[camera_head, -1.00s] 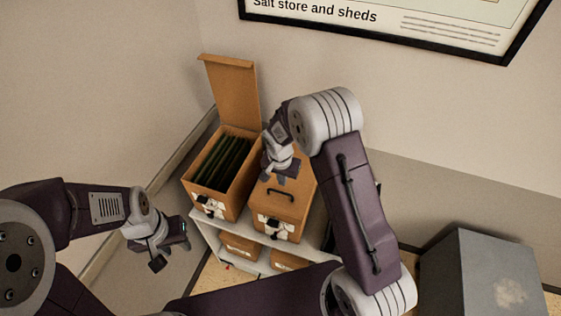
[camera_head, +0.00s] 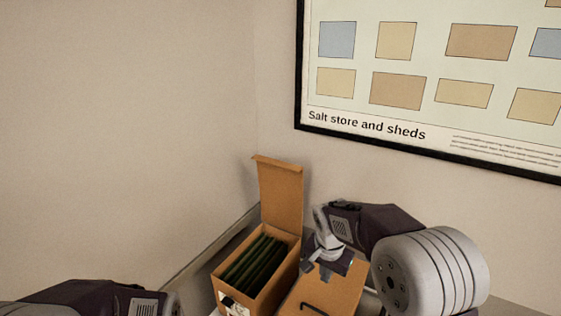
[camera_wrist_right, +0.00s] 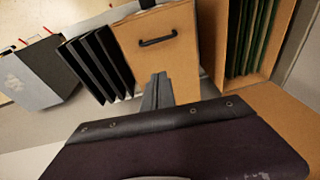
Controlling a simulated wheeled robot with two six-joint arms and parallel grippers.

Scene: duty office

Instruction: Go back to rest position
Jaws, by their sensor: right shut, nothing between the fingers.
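My right gripper (camera_head: 321,268) is shut and empty. It is above the closed tan box (camera_head: 342,290) with a black handle on top, close beside the open box. In the right wrist view its shut fingers (camera_wrist_right: 158,88) show in front of the closed box (camera_wrist_right: 182,55), and nothing is between them. In the head view, my left arm (camera_head: 95,298) shows only as a link at the bottom left edge; its gripper is out of the picture.
An open tan box (camera_head: 289,290) with its lid raised holds several dark green folders (camera_head: 255,262). A framed poster (camera_head: 430,100) hangs on the wall at upper right. In the right wrist view, several black binders (camera_wrist_right: 95,62) stand beside the closed box, with a grey-and-black case (camera_wrist_right: 45,75) farther left.

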